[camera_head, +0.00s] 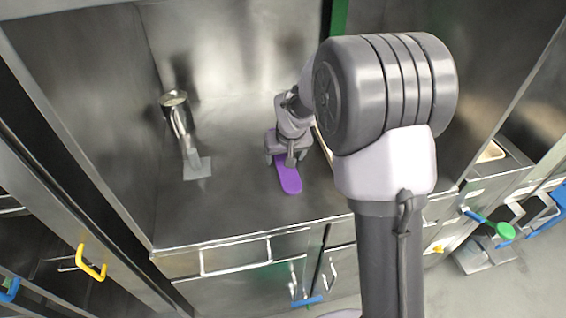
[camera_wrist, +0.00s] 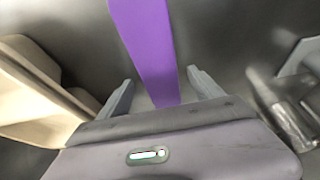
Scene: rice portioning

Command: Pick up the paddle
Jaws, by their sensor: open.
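The purple paddle (camera_head: 288,180) lies on the metal counter, its rounded end toward the front edge. Its other end is partly hidden under my gripper (camera_head: 287,156). In the wrist view the paddle (camera_wrist: 148,45) runs from the top edge down between the two grey fingers of my gripper (camera_wrist: 161,77). The fingers are apart, one on each side of the paddle, with a visible gap on both sides. The picture does not settle how high the fingertips are above the counter.
A shiny metal stand (camera_head: 178,118) with a pale square base is on the counter's left. A beige object (camera_wrist: 38,95) is left of my gripper in the wrist view, mostly hidden by my arm in the head view. The counter (camera_head: 225,215) is clear between stand and paddle.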

